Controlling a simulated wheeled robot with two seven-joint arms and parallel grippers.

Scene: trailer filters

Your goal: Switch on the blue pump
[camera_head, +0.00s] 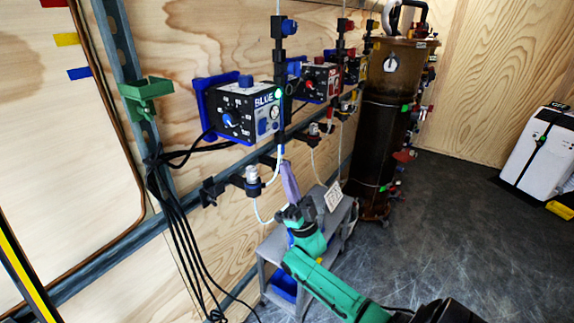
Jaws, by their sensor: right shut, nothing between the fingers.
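The blue pump (240,112) is a black-faced control box labelled BLUE, on a blue bracket on the wooden wall, left of centre. Its front has a blue knob (229,121) and a round dial. A green light (277,93) shows at its right edge. My right gripper (287,168) is at the end of the green arm coming from the bottom right. Its pale purple fingers are shut and empty, pointing up. They are below and right of the pump box and look apart from it. My left gripper is not in view.
A red pump box (319,82) and another farther box stand right of the blue one. A tall dark cylinder (385,120) stands behind. A small grey table (330,222) is below the gripper. Black cables (172,215) hang at left.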

